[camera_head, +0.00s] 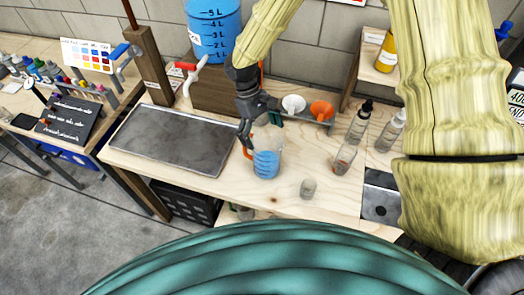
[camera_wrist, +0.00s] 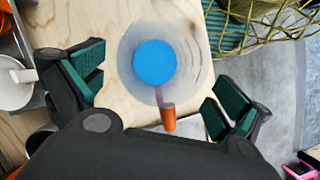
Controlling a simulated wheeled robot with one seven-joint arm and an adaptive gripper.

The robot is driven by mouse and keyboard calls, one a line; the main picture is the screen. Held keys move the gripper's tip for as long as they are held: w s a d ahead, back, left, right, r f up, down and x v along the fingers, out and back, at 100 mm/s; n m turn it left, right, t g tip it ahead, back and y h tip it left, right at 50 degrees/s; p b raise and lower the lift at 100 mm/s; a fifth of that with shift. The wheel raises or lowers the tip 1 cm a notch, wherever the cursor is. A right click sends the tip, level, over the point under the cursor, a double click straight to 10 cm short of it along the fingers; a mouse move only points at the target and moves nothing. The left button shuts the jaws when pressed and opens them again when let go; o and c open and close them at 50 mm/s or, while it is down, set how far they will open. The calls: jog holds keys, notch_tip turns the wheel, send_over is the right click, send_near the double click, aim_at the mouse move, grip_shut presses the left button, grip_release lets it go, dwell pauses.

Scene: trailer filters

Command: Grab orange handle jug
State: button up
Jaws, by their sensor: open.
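A clear jug (camera_head: 266,160) with blue liquid and an orange handle stands on the wooden workbench in the head view. Its handle is on the left side. In the wrist view the jug (camera_wrist: 155,54) is seen from above, with the blue liquid inside and the orange handle (camera_wrist: 168,118) pointing down toward my gripper. My gripper (camera_head: 256,125) is above and behind the jug, partly covering its top in the head view. In the wrist view my gripper (camera_wrist: 158,95) is open, its green finger pads on either side of the handle, with nothing between them seen touching.
A grey tray (camera_head: 176,137) lies left of the jug. A small clear cup (camera_head: 307,188) stands right of it. Dropper bottles (camera_head: 359,123) stand further right. Behind are an orange funnel (camera_head: 321,110), a white funnel (camera_head: 293,104) and a large blue container (camera_head: 213,30).

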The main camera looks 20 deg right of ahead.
jog(key=shift+s+d+f, duration=0.15)
jog(key=shift+s+f, duration=0.2)
jog(key=shift+f, duration=0.3)
jog(key=c, duration=1.7)
jog(key=shift+r, duration=0.15)
